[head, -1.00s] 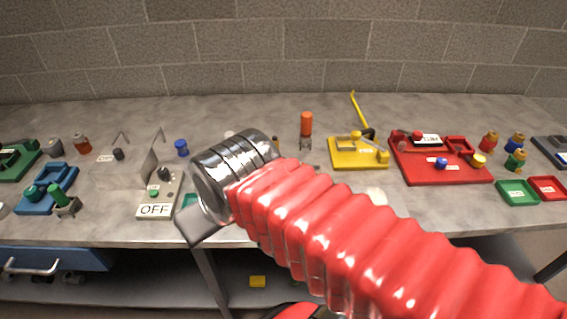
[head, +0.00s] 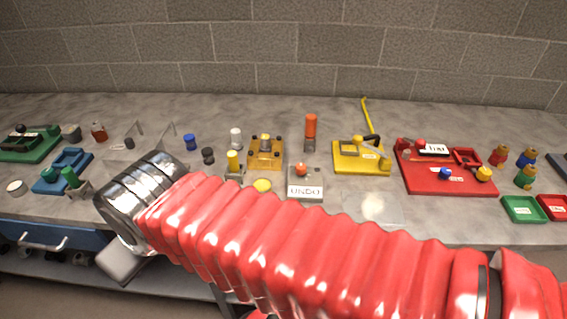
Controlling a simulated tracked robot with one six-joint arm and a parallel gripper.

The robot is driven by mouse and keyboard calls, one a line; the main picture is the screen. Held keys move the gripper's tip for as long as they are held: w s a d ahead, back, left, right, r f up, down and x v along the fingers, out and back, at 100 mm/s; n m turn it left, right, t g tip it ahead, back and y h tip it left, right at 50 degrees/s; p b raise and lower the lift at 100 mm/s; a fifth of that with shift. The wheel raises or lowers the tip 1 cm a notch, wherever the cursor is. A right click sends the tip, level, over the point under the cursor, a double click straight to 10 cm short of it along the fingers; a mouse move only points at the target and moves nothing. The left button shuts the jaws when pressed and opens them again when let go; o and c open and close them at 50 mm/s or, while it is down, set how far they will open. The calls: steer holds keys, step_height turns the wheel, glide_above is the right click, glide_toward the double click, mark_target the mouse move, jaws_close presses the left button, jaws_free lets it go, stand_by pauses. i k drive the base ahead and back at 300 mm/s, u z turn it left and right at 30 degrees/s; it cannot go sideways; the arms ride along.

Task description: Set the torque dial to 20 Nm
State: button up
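I cannot make out a torque dial or a 20 Nm marking at this size; my arm covers part of the bench. My gripper (head: 118,268) is a grey block below the shiny metal wrist at the left. It hangs in front of the bench's front edge, over the region of the blue drawer. Its fingers are not clear, so I cannot tell whether it is open or shut. No object shows in it.
A grey box labelled UNDO (head: 305,194), an orange-yellow fixture (head: 265,160), a yellow fixture (head: 347,168) and a red board (head: 440,187) stand on the bench. Blue (head: 48,183) and green (head: 42,152) fixtures are at the left. Bare bench lies along the back.

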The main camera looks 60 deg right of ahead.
mark_target(300, 168)
steer(key=u, duration=0.25)
steer(key=k, duration=1.45)
steer(key=z, duration=0.7)
steer(key=i, duration=1)
steer(key=z, duration=0.1)
